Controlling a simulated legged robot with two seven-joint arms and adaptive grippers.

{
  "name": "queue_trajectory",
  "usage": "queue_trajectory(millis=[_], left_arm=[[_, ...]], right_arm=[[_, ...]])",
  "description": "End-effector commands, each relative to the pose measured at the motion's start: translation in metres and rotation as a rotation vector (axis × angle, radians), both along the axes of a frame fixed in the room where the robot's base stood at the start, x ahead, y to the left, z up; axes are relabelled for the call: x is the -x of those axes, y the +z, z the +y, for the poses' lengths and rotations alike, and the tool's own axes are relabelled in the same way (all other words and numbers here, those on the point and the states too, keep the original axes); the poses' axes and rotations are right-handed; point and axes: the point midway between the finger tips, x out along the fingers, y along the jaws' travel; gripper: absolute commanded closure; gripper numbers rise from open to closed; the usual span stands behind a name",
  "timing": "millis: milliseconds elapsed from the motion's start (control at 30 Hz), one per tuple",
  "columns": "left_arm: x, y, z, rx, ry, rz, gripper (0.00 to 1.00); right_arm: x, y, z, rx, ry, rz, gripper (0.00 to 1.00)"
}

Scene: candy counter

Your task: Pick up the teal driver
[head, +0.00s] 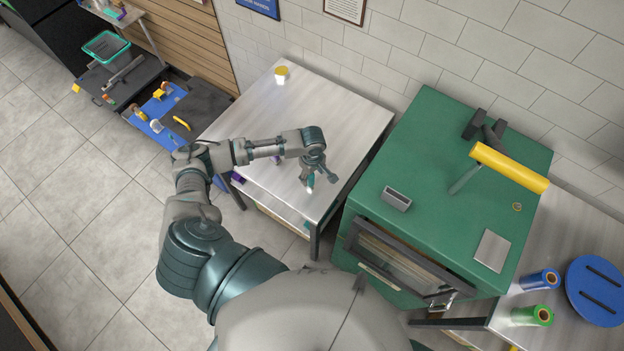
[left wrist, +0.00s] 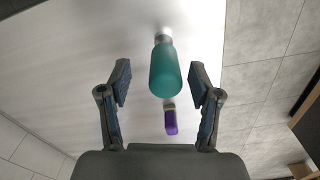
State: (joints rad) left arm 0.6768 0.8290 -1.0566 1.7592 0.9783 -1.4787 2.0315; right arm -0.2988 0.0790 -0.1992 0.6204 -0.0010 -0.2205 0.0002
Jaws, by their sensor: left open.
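The teal driver (left wrist: 165,72) shows in the left wrist view as a rounded teal handle with a pale end, on the metal table. It appears between the fingers of my left gripper (left wrist: 160,82), which is open; I see no contact. In the head view the driver (head: 311,181) is a small teal patch on the table, partly hidden by my left gripper (head: 320,178), which hangs above the table near its front right. A purple-handled item (left wrist: 171,121) lies near the driver in the left wrist view. My right gripper is not in view.
The metal table (head: 345,115) is mostly bare, with a yellow-topped item (head: 281,74) at the back. A green cabinet (head: 430,130) stands close to its right, with a yellow roller-like tool (head: 508,168) and a grey box (head: 396,198) on top.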

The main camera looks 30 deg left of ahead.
Motion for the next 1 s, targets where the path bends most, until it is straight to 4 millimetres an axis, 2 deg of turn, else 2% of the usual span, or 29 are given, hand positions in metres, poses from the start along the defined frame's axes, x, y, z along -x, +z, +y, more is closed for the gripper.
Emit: queue_trajectory(millis=[267, 533, 567, 800, 1000], left_arm=[[0.001, -0.042, 0.004, 0.003, 0.002, 0.003, 0.37], [0.002, -0.046, 0.001, 0.000, 0.001, 0.001, 0.37], [0.002, -0.045, 0.001, -0.001, 0.001, 0.002, 0.42], [0.002, -0.045, -0.002, -0.003, 0.000, 0.001, 1.00], [0.001, -0.045, 0.002, 0.001, 0.001, 0.001, 1.00]], right_arm=[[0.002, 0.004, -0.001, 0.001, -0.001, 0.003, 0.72], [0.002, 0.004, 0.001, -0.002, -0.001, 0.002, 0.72], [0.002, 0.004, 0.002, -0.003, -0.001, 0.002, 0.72], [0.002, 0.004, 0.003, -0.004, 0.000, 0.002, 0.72], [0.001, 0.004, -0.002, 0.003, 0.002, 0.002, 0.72]])
